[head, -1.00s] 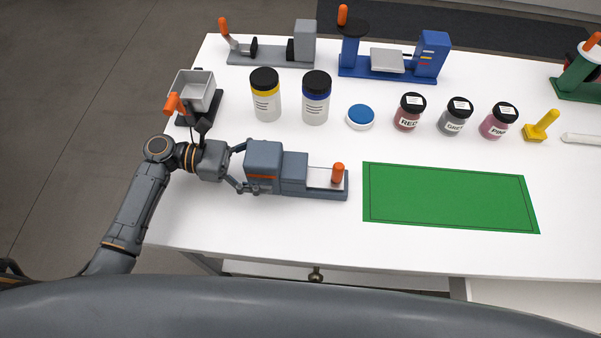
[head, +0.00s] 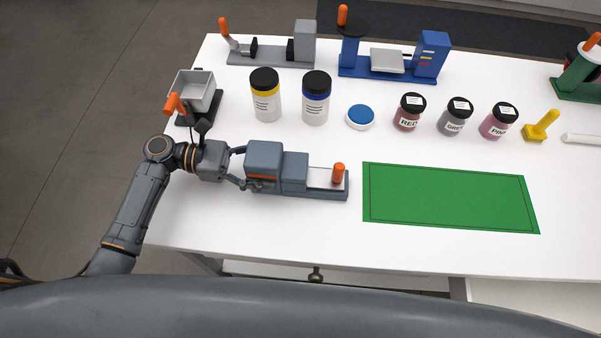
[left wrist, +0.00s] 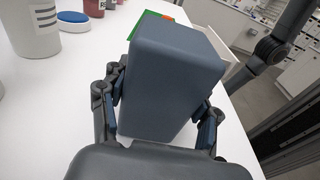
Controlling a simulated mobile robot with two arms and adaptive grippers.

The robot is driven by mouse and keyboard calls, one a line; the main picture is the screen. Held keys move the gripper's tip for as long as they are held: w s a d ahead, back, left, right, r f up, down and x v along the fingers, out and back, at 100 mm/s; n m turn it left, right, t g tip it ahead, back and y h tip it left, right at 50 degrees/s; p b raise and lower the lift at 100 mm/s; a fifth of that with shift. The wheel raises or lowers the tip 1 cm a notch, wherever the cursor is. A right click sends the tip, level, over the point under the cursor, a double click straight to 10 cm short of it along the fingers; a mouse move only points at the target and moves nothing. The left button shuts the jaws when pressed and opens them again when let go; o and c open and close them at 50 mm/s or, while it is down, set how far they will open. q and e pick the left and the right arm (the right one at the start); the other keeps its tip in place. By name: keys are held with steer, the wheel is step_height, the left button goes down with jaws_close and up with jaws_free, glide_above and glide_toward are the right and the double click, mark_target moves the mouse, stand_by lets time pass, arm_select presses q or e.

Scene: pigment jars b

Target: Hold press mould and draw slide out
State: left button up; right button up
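The press mould (head: 264,160) is a blue-grey block on a long base, lying on the white table in front of my left arm. Its slide end at the right shows a pale strip (head: 319,177) and an upright orange handle (head: 338,173). My left gripper (head: 247,168) reaches the block's left end, one finger on each side. In the left wrist view the block (left wrist: 173,80) fills the room between the fingers, which appear to press against its sides. The far end is mostly hidden there. My right gripper is in neither view.
A green mat (head: 450,198) lies right of the mould. Behind stand a yellow-banded jar (head: 265,95), a blue-banded jar (head: 316,98), a blue-lidded tub (head: 360,117) and labelled pigment jars (head: 409,112). A grey tray device (head: 194,92) stands close behind my left gripper.

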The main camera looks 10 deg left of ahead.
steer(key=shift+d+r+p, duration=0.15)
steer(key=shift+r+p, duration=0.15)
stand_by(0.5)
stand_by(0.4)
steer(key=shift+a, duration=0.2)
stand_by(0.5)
